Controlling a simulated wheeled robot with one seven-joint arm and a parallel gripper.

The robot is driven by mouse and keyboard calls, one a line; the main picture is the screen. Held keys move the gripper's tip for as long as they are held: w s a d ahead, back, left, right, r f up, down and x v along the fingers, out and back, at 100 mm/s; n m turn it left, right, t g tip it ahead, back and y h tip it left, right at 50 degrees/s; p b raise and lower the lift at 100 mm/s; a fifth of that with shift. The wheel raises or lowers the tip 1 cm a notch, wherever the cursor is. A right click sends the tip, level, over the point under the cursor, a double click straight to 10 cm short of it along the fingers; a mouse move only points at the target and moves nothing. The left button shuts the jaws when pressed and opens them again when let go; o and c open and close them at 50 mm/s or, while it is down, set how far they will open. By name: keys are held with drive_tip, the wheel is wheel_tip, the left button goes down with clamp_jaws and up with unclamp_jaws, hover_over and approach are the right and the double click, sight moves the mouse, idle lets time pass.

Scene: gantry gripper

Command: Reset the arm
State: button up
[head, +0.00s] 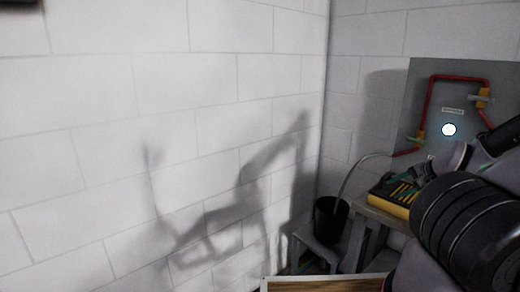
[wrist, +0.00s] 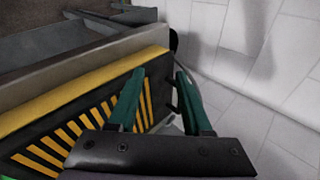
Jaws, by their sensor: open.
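My arm (head: 465,225) reaches in from the lower right of the head view, its dark ribbed joint in front of the bench. In the wrist view my gripper (wrist: 160,72) has two green fingers spread apart with nothing between them. Its fingers overlap the near end of a black tray with yellow stripes and a yellow edge (wrist: 75,88). I cannot tell whether they touch it. The same yellow-edged tray shows in the head view (head: 392,203), with the gripper end of my arm close to it, partly hidden by the arm.
The tray sits on a bench (head: 378,213) in the corner. A grey wall panel (head: 420,85) with a red pipe (head: 455,78) is behind it. A black bucket (head: 329,222) stands on a low stand (head: 318,245). A wood-topped surface (head: 330,284) is at the bottom. The left wall is bare.

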drive_tip(key=s+a+r+n, duration=0.2)
drive_tip(key=s+a+r, duration=0.4)
drive_tip(key=r, duration=0.5)
drive_tip(key=s+a+r+n+h, duration=0.1)
drive_tip(key=s+a+r+n, duration=0.2)
drive_tip(key=s+a+r, duration=0.4)
drive_tip(key=s+a+r+n+h, duration=0.1)
drive_tip(key=s+a+r+n, duration=0.2)
drive_tip(key=r, duration=1.1)
drive_tip(key=s+a, duration=0.3)
drive_tip(key=a, duration=0.2)
drive_tip(key=shift+s+a+r+g, duration=0.2)
drive_tip(key=shift+s+r+g, duration=0.2)
drive_tip(key=shift+d, duration=0.1)
